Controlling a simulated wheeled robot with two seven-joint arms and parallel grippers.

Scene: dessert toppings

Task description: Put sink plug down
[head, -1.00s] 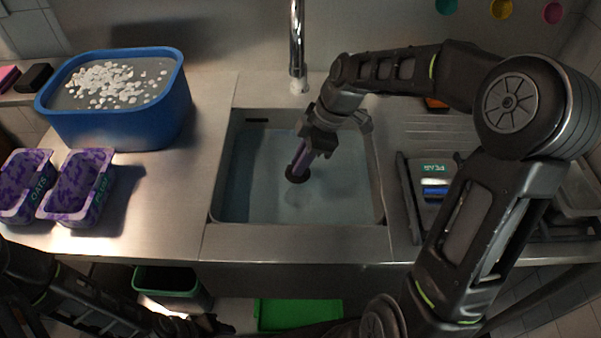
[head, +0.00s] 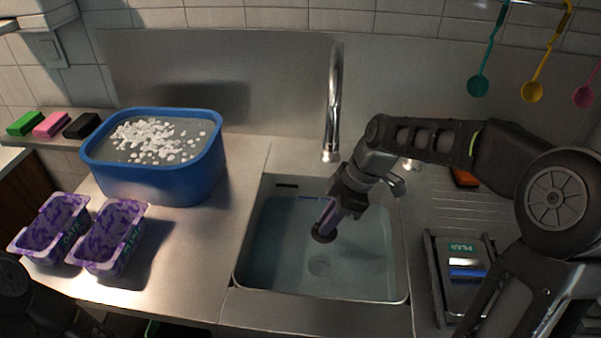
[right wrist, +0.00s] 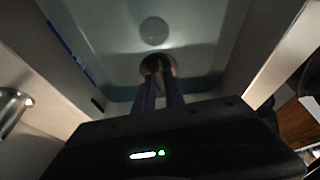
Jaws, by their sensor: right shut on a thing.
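The sink plug (head: 321,236) is a dark round disc at the tips of my right gripper (head: 328,222). The gripper is shut on it and holds it over the sink basin (head: 270,270), which looks to hold bluish water. In the right wrist view the plug (right wrist: 158,66) sits between the two fingertips (right wrist: 160,85). A round drain (head: 320,265) shows on the basin floor, just nearer than the plug. It also shows in the right wrist view (right wrist: 154,30), apart from the plug. My left gripper is out of view.
A chrome faucet (head: 333,110) stands behind the basin. A blue tub (head: 160,183) with white pieces floating in it and two purple containers (head: 112,238) stand on the left counter. A scale (head: 466,280) is at the right. Spoons hang at the upper right.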

